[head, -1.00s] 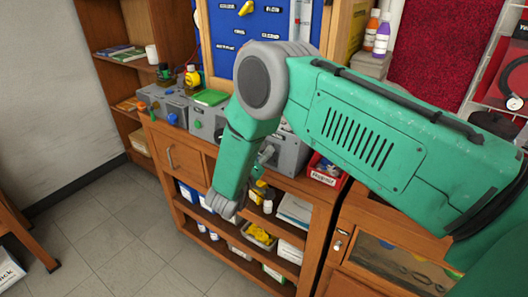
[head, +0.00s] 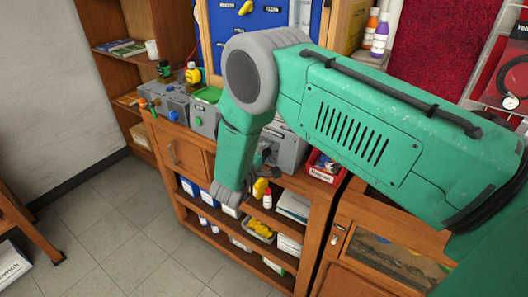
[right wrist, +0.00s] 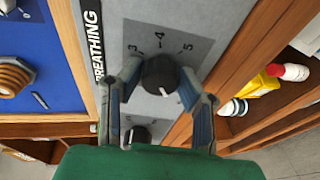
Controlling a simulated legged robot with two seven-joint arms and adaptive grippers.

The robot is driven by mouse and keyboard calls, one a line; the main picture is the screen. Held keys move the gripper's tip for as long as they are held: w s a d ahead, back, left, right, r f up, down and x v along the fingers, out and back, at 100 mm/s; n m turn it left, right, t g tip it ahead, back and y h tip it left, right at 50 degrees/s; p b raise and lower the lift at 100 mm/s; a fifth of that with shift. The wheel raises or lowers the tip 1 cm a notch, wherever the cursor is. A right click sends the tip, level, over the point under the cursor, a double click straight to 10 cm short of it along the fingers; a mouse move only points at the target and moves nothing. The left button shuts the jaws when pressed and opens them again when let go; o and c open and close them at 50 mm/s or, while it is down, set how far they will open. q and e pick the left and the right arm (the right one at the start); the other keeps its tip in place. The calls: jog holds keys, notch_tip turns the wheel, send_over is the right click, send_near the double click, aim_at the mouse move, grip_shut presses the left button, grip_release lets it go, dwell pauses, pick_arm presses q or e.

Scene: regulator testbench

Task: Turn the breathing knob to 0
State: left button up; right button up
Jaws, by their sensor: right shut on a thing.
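The breathing knob (right wrist: 158,75) is black and round with a white mark, in the right wrist view. It sits on a grey panel between the fingers of my right gripper (right wrist: 160,88), which is shut on it. The word BREATHING (right wrist: 94,48) runs along the panel's left side. The white mark faces the lower part of the picture. In the head view my right gripper (head: 266,151) is at the grey box (head: 287,150), partly hidden by my arm. My left gripper is not in view.
A second black knob (right wrist: 137,133) lies just below, near the left finger. Other grey boxes (head: 171,101) with coloured knobs stand left on the wooden bench. A red bin (head: 322,168) is close on the right. Open shelves with bottles lie beneath.

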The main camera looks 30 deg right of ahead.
jog(key=shift+a+f+n, duration=0.15)
jog(key=shift+a+n, duration=0.15)
jog(key=o, duration=1.1)
jog(key=shift+w, duration=0.1)
jog(key=shift+o, duration=0.2)
jog(key=shift+w+a, duration=0.1)
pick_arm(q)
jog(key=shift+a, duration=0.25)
pick_arm(e)
jog(key=v, duration=1.2)
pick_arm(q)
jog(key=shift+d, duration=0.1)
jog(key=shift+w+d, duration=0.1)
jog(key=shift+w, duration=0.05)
